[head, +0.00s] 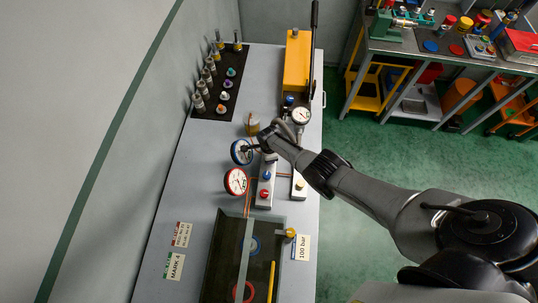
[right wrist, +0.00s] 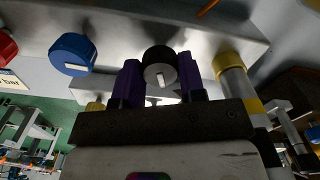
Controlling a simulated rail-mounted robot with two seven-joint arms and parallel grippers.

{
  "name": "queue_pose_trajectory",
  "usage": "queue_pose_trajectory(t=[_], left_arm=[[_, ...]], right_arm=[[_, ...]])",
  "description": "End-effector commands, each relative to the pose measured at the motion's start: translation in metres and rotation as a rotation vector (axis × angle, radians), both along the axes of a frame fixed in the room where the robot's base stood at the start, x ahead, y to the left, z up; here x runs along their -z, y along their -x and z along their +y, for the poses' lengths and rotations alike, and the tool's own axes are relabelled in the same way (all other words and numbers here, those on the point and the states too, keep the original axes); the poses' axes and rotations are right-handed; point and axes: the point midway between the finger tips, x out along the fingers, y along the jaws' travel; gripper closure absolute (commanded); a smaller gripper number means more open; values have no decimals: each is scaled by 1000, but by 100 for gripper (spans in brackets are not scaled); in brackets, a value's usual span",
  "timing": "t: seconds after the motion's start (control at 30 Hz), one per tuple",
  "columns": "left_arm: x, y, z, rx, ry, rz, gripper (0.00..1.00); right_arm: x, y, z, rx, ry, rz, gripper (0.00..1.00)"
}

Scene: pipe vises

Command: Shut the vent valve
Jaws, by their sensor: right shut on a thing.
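My right gripper (head: 267,143) reaches down over the valve block (head: 260,204) on the bench. In the right wrist view, its purple fingers (right wrist: 160,82) stand on both sides of a black round knob (right wrist: 160,64) and are shut on it. A pale pointer mark on the knob's face looks nearly upright. The arm hides this knob in the head view. A blue knob (right wrist: 72,54) and a red knob (right wrist: 5,47) sit along the same block; they also show in the head view, blue (head: 266,175) and red (head: 264,194). No readable label names the vent valve. My left gripper is out of view.
Blue-rimmed (head: 241,152) and red-rimmed (head: 235,181) gauges stand left of the block; a white gauge (head: 301,116) is behind. A yellow pump (head: 297,62) with a black lever, a fittings rack (head: 222,80) and a dark tray (head: 222,262) share the bench. A yellow-collared pipe (right wrist: 230,65) is close to the gripper.

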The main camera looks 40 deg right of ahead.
Motion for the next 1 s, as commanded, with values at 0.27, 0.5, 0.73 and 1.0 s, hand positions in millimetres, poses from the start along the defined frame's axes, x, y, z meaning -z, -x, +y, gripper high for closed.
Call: queue_pose_trajectory(t=[0.27,0.5,0.73,1.0], left_arm=[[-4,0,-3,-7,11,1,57],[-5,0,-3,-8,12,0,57],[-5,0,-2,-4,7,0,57],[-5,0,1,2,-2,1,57]], right_arm=[[-1,0,1,208,-2,1,86],[-1,-1,1,321,-1,1,86],[-1,-1,0,374,0,1,86],[-2,-1,0,387,-1,1,86]])
